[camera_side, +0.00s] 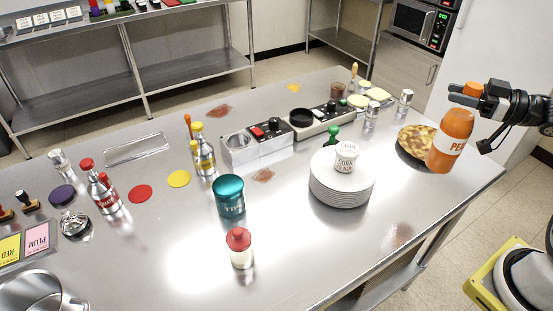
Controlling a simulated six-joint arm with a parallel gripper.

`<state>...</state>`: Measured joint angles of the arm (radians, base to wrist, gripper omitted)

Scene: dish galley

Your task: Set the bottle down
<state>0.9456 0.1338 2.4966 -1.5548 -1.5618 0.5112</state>
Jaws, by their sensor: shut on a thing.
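An orange bottle (450,142) with an orange cap and a white label band, partly readable as "PE", is upright at the right end of the steel table (400,235). My gripper (464,94) comes in from the right and is shut around the top of the bottle, just below the cap. The gripper hides the bottle's neck. The bottle's base shows against the tabletop, but I cannot tell whether it touches. A round brown-and-yellow patterned disc (411,139) lies just left of the bottle, partly hidden by it.
A stack of white plates (340,185) with a white cup (346,156) on top stands left of the bottle. A shaker (404,101) and yellow discs (378,94) are behind. The table's right edge is close to the bottle; the tabletop in front of it is bare.

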